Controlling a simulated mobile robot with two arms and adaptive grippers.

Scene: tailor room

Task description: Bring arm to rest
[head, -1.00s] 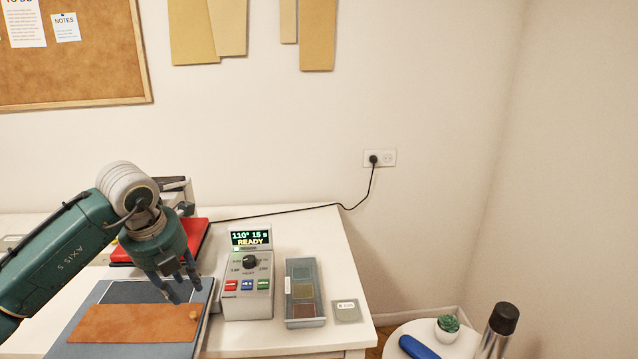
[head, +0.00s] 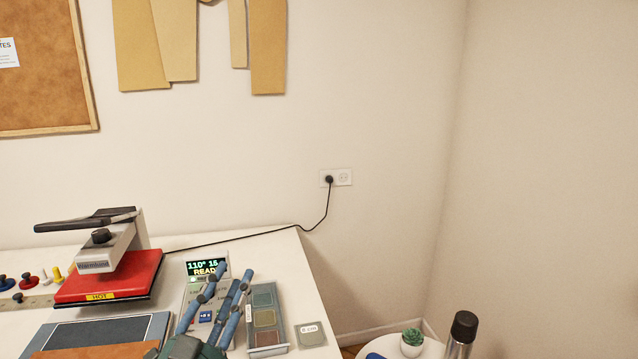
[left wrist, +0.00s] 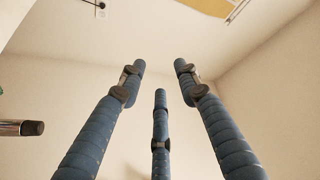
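My left gripper (head: 234,273) shows at the bottom of the head view. Its blue jointed fingers point up and stand apart, with nothing between them. They overlap the control box (head: 192,297) in the picture and hide part of its front. In the left wrist view the three fingers of the left gripper (left wrist: 160,72) are spread and empty, with plain wall behind them. Most of the left arm is out of the head view. My right gripper is not in view.
The heat press (head: 108,280) with its red plate, labelled hot, stands left. A brown sheet (head: 100,352) lies on the grey pad (head: 105,331). A swatch tray (head: 266,320) and a small square tile (head: 311,335) are right of the fingers. A flask (head: 462,336) and plant (head: 412,342) stand lower right.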

